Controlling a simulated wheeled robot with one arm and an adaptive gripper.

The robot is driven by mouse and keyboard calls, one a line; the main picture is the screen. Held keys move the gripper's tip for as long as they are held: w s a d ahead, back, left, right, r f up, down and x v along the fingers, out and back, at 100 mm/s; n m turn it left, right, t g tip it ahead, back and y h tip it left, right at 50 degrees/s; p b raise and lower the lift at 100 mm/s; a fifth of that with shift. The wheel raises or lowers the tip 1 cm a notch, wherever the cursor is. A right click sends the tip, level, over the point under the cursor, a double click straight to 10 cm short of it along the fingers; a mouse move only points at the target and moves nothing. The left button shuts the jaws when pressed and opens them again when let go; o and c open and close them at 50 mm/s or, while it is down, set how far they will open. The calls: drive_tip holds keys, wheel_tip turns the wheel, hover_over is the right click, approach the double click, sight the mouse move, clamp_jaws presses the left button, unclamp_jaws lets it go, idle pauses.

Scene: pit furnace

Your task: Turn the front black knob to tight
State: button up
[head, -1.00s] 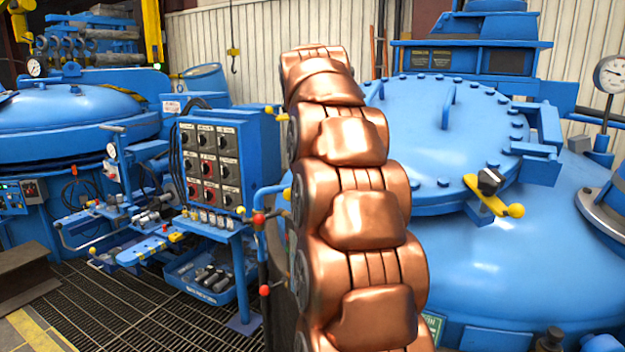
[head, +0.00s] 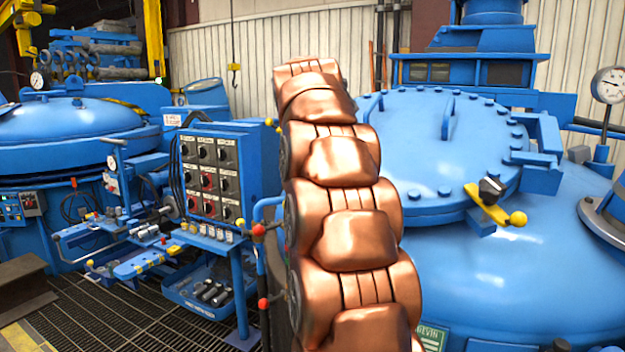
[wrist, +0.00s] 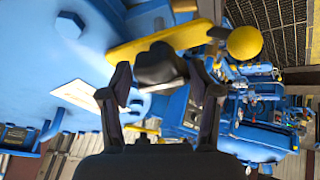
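In the wrist view a black knob (wrist: 160,66) sits on a yellow lever plate (wrist: 165,42) with a yellow ball end, close ahead. My gripper (wrist: 163,92) is open, with one dark finger on each side of the knob's near end. I cannot tell whether the fingers touch it. In the head view a black knob (head: 490,188) on a yellow lever shows at the right edge of the blue round lid (head: 420,140), with no gripper beside it. I cannot tell whether both views show the same knob. My copper arm hides my gripper in the head view.
A blue control panel (head: 210,178) with several dark switches stands left of my arm. A yellow ball (head: 270,122) shows just left of the arm. A pressure gauge (head: 608,85) stands at the right. Grated floor (head: 110,310) lies open at lower left.

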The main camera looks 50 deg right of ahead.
drive_tip(key=shift+o, duration=1.1)
drive_tip(key=v, duration=1.2)
drive_tip(key=shift+a, duration=0.15)
